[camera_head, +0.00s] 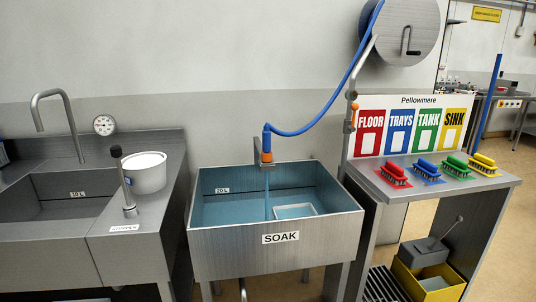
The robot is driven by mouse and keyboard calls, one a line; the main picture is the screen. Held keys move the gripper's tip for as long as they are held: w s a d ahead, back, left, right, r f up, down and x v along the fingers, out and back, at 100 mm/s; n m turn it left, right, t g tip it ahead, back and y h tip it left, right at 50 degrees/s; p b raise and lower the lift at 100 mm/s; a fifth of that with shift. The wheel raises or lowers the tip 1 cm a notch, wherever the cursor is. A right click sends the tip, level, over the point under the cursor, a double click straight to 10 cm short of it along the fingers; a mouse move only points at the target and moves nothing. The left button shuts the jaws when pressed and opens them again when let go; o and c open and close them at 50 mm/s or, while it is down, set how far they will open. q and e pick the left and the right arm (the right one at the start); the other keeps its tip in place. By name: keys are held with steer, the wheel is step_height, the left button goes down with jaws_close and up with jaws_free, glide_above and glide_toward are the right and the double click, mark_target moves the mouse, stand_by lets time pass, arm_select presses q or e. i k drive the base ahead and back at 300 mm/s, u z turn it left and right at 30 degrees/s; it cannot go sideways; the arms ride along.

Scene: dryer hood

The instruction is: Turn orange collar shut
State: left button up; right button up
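A blue hose (318,112) hangs from the wall reel down to a tap fitting over the SOAK sink. An orange collar (267,157) sits on this fitting, just below the hose's blue end. A thin bluish stream (267,195) runs from under the collar into the SOAK sink (275,251). The sink holds blue water and a pale tray (295,211). Smaller orange parts (354,94) show on the upright pipe at the right. Neither of my grippers is in view.
A metal sink counter with a white tub (145,172) and a black-topped lever (122,181) stands at left. At right, a bench (428,199) holds red, blue, green and yellow brushes. A yellow crate (448,291) sits below. Space above the SOAK sink is mostly free.

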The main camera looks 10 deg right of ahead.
mark_target(265, 156)
steer(key=z, duration=1.55)
steer(key=i, duration=1.65)
steer(key=u, duration=3.2)
